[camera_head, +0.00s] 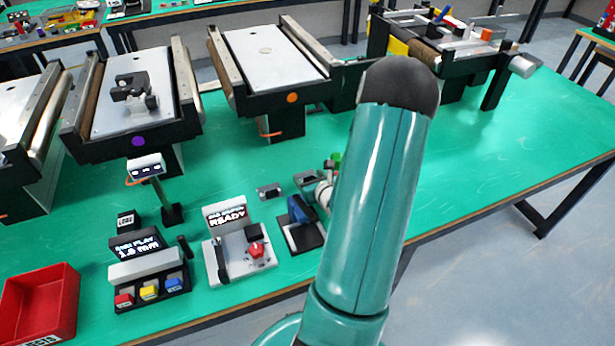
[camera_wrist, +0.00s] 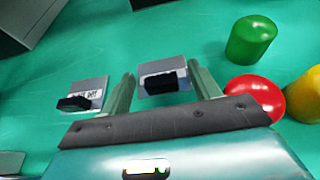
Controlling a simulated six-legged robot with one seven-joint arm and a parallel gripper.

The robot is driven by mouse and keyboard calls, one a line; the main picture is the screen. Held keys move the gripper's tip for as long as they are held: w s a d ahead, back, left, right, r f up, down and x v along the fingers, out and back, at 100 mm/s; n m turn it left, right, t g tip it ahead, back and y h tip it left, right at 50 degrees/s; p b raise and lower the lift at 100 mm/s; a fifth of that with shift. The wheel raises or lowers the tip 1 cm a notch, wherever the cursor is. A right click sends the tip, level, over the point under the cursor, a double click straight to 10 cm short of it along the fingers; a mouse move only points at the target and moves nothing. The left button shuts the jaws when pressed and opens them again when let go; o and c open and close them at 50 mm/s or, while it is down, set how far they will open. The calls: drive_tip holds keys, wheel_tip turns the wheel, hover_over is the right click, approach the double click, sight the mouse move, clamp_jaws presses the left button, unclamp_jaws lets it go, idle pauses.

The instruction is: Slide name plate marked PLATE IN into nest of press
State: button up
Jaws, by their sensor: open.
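Two small grey plates with black grips lie on the green table. In the wrist view, one plate (camera_wrist: 152,70) lies between the spread fingers of my gripper (camera_wrist: 161,69), its grip (camera_wrist: 163,82) facing me; its marking is not readable. The other plate (camera_wrist: 90,88) lies left of the left finger, with lettering partly hidden by its grip. Both plates also show in the head view, left (camera_head: 269,191) and right (camera_head: 306,179). My gripper is open and holds nothing; in the head view my arm hides most of it. A grey station (camera_head: 228,262) reads READY; its nest is unclear.
A blue device on a black base (camera_head: 302,236) stands right of the station, close to my arm. A green cylinder (camera_wrist: 250,40), a red dome (camera_wrist: 254,92) and a yellow piece (camera_wrist: 304,95) are right of my gripper. A button box (camera_head: 150,270) and red bin (camera_head: 40,305) stand left.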

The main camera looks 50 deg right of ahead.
drive_tip(key=shift+s+r, duration=0.1)
drive_tip(key=c, duration=1.1)
